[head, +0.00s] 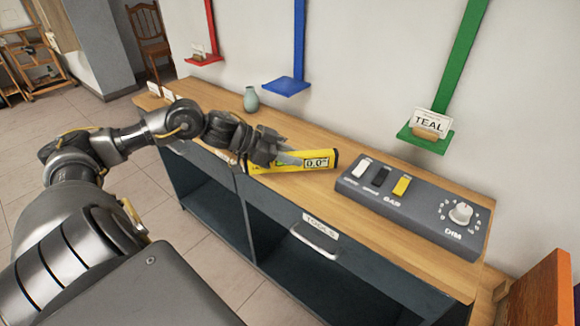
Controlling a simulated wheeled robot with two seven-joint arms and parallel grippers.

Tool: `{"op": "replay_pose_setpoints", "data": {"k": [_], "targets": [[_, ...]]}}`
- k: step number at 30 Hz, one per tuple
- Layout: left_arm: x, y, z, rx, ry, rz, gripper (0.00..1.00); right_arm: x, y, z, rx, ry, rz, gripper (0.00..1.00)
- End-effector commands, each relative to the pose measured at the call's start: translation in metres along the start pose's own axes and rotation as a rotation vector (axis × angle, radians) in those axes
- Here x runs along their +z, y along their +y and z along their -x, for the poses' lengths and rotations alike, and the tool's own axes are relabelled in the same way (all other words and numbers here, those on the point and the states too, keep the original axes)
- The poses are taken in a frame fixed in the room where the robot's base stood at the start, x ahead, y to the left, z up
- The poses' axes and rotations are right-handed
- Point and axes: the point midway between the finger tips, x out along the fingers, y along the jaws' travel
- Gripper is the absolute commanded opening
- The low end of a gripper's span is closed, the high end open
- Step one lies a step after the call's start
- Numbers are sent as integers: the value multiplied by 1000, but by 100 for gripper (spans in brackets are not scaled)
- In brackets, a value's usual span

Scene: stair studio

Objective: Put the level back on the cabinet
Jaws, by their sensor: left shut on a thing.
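The level is a yellow and black bar with a small display reading 0.0 (322,163). It is at the wooden top of the cabinet (215,118), near the front edge and left of the grey switch box. My left gripper (290,158) is shut on the level, and its fingers hide part of the bar's upper side. I cannot tell whether the level touches the top or is just above it. My right gripper is not in view.
A grey switch box (400,215) with switches and a dial stands on the right of the top. A teal vase (251,99) stands at the back. Red, blue (287,86) and green (425,141) wall shelves hang behind. A drawer handle labelled TOOLS (315,240) juts from the front.

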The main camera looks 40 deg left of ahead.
Motion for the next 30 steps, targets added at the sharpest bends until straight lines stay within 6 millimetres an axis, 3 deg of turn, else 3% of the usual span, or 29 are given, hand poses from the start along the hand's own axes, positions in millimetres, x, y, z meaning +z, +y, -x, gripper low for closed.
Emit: {"op": "replay_pose_setpoints", "data": {"k": [4,12,24,25,30], "targets": [[4,-4,-2,-1,1,1,0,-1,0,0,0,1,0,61],[34,-8,-16,-1,1,1,0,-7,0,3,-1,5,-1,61],[38,-8,-19,0,1,0,0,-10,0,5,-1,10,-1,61],[39,-7,-19,0,1,1,26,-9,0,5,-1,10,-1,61],[38,-8,-19,0,0,0,46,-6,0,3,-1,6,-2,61]]}}
